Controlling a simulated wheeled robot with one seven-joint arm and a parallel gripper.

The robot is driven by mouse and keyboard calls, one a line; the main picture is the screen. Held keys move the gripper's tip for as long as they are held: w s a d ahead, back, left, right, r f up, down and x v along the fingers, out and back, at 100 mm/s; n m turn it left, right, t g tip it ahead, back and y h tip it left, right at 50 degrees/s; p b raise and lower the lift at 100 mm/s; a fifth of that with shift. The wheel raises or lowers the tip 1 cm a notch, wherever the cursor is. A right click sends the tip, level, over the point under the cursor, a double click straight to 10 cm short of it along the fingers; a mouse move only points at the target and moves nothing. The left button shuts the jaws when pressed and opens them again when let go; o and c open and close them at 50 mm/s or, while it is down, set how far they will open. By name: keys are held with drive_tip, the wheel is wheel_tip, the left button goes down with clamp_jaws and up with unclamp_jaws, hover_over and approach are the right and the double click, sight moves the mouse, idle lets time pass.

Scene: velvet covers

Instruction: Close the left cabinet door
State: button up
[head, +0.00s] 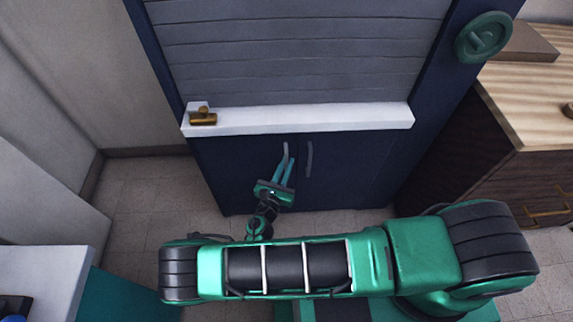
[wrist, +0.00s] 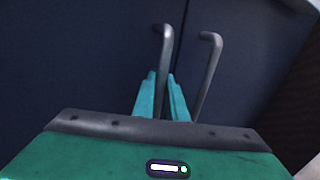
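The left cabinet door (head: 238,165) is a dark blue panel low on the cabinet, left of the centre seam. It looks flush or nearly flush with the right door (head: 345,170); a small gap is hard to tell. Its grey bar handle (head: 286,151) stands upright near the seam and also shows in the wrist view (wrist: 166,45). My gripper (head: 285,162) is at this handle with its teal fingers apart. In the wrist view, my fingertips (wrist: 161,76) lie on either side of the handle's lower part. Whether they touch it is unclear.
The right door's handle (head: 309,158) is close beside, to the right. A white ledge (head: 300,118) with a brass item (head: 203,117) juts out above the doors. A wooden-topped counter (head: 535,95) stands at right. Tiled floor (head: 150,190) is clear at left.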

drive_tip(key=v, duration=1)
drive_tip(key=shift+s+a, duration=0.2)
drive_tip(key=shift+s, duration=0.1)
